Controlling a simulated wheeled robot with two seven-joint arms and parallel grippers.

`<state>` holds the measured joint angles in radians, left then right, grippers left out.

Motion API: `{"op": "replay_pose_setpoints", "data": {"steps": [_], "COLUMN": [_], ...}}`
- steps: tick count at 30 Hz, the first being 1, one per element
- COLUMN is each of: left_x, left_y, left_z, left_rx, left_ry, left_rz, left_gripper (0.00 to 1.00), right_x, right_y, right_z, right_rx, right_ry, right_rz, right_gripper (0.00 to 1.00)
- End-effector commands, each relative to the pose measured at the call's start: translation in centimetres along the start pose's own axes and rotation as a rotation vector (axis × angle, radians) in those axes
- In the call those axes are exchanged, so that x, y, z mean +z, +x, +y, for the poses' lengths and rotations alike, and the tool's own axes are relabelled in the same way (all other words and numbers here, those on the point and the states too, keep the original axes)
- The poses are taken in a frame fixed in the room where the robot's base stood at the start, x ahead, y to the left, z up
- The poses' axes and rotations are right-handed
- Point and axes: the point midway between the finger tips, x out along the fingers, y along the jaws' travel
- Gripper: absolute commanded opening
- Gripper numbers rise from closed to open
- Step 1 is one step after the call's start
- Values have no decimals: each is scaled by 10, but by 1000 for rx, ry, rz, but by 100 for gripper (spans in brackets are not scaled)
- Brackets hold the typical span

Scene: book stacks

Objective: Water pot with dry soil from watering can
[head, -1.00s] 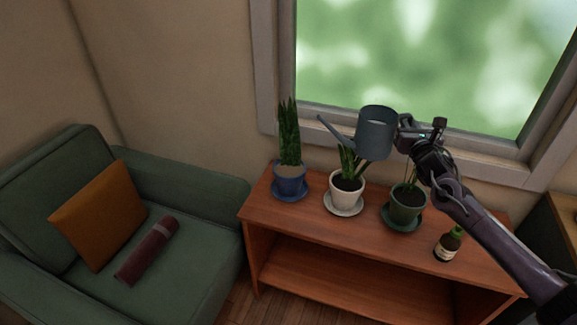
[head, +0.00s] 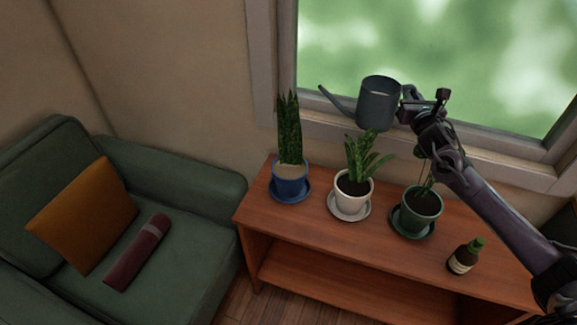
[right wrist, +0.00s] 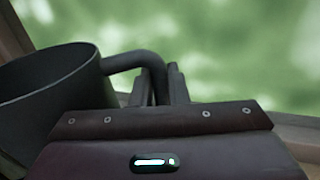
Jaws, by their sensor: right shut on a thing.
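My right gripper (head: 412,103) is shut on the handle of the grey watering can (head: 379,106). The can is held up, nearly upright, above and behind the white pot, its spout pointing left. In the right wrist view the can (right wrist: 60,95) is at the left, its handle between the fingers (right wrist: 165,85). The blue pot (head: 290,183), with a tall snake plant, has pale tan soil. The white pot (head: 352,197) and the green pot (head: 418,215) have dark soil. Each pot stands on a saucer. My left gripper is not in view.
The pots stand on a wooden shelf (head: 330,235). A brown bottle (head: 464,257) with a green top stands at its right. A window (head: 440,50) is behind. A green armchair (head: 190,260) with an orange cushion (head: 84,214) is at left.

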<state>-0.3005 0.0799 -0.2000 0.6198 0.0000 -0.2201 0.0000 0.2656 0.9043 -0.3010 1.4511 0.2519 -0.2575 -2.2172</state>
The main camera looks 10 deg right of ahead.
Motion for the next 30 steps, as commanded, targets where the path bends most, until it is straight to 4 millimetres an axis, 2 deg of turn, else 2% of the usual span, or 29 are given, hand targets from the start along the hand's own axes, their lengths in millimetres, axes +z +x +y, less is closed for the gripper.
{"op": "replay_pose_setpoints", "data": {"steps": [8,18,30], "left_x": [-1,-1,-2], "left_y": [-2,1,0], "left_z": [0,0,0], "left_rx": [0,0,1], "left_ry": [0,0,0], "left_rz": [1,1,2], "left_gripper": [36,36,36], "right_x": [10,25,29], "right_y": [0,-2,-3], "right_z": [3,14,19], "right_rx": [0,-1,-1], "right_ry": [-32,-182,-219], "right_rz": [-15,-42,-50], "right_gripper": [0,0,0]}}
